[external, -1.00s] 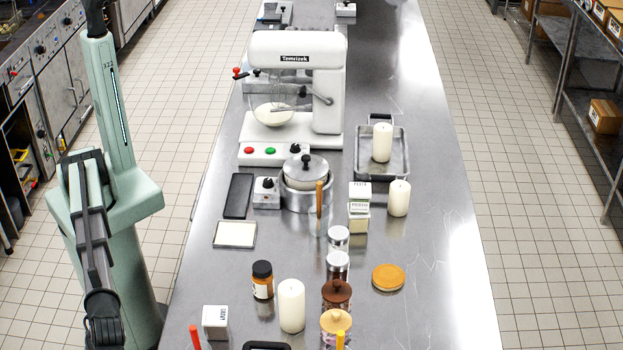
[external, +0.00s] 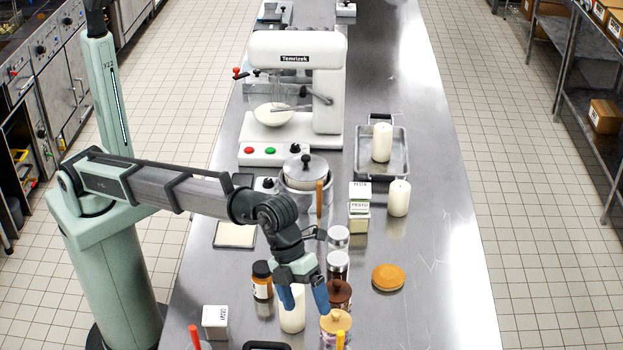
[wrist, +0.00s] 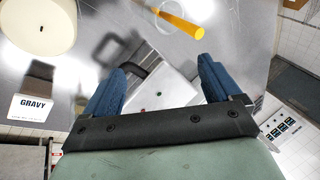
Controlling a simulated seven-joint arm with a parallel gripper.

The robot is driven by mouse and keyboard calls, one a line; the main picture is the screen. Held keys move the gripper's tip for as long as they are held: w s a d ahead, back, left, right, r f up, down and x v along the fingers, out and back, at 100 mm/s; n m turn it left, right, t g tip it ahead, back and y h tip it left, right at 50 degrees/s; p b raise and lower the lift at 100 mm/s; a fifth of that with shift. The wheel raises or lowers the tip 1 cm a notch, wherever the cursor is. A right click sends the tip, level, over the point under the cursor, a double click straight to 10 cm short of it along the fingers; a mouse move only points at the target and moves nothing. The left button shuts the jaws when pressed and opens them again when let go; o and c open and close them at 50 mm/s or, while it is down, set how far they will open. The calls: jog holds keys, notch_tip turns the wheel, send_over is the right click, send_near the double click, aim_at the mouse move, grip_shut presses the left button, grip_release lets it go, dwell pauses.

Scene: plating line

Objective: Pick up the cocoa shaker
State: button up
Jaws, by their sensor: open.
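Two small metal-lidded shakers stand one behind the other right of centre in the external view, the rear one (external: 338,237) and the front one (external: 337,262). Their labels are unreadable, so I cannot tell which, if either, holds cocoa. My gripper (external: 304,297) is open with its blue fingers pointing down, in front of and slightly left of the shakers. It also shows in the wrist view (wrist: 160,82) with nothing held between the fingers. No shaker is recognisable in the wrist view.
A white candle (external: 292,316) stands by my left finger. A brown-lidded jar (external: 338,291) and a wooden-lidded jar (external: 336,320) are close on the right. An amber bottle (external: 262,284) is on the left. The counter right of the orange disc (external: 388,277) is clear.

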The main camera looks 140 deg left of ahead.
jog(key=s+a+f+g, duration=0.1)
jog(key=s+a+g, duration=0.15)
jog(key=a, duration=0.45)
jog(key=s+a+f+g, duration=0.1)
jog(key=s+a, duration=0.3)
jog(key=a, duration=0.3)
jog(key=g, duration=0.2)
send_near(337, 262)
jog(key=shift+d+y, duration=0.3)
notch_tip(337, 262, down, 8)
jog(key=shift+r, duration=0.1)
jog(key=shift+w+a+f, duration=0.1)
jog(key=shift+a+f, duration=0.05)
jog(key=shift+f, duration=2.85)
jog(key=shift+c, duration=0.2)
jog(key=c, duration=1.2)
